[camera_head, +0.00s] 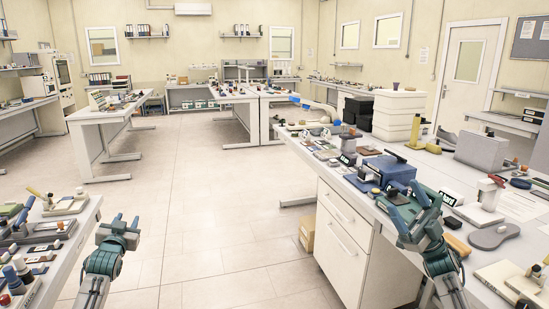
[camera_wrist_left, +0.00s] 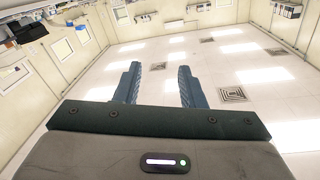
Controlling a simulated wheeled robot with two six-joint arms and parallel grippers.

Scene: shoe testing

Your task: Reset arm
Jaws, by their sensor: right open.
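My left gripper (camera_head: 124,222) is in the lower left of the head view, over the open floor between the two near benches. In the left wrist view its two fingers (camera_wrist_left: 158,86) stand apart with nothing between them, so it is open and empty. My right gripper (camera_head: 410,205) is at the lower right of the head view, over the edge of the right bench (camera_head: 372,212). Its fingers are apart, and I see nothing held in it. It overlaps the green device behind it in the picture; I cannot tell whether they touch.
A blue device (camera_head: 386,170), a grey shoe-sole shape (camera_head: 493,236) and a white-handled stamp (camera_head: 488,194) lie on the right bench. The left bench (camera_head: 85,215) holds several small tools. A cardboard box (camera_head: 307,231) stands by the drawers. The middle floor (camera_head: 215,200) is clear.

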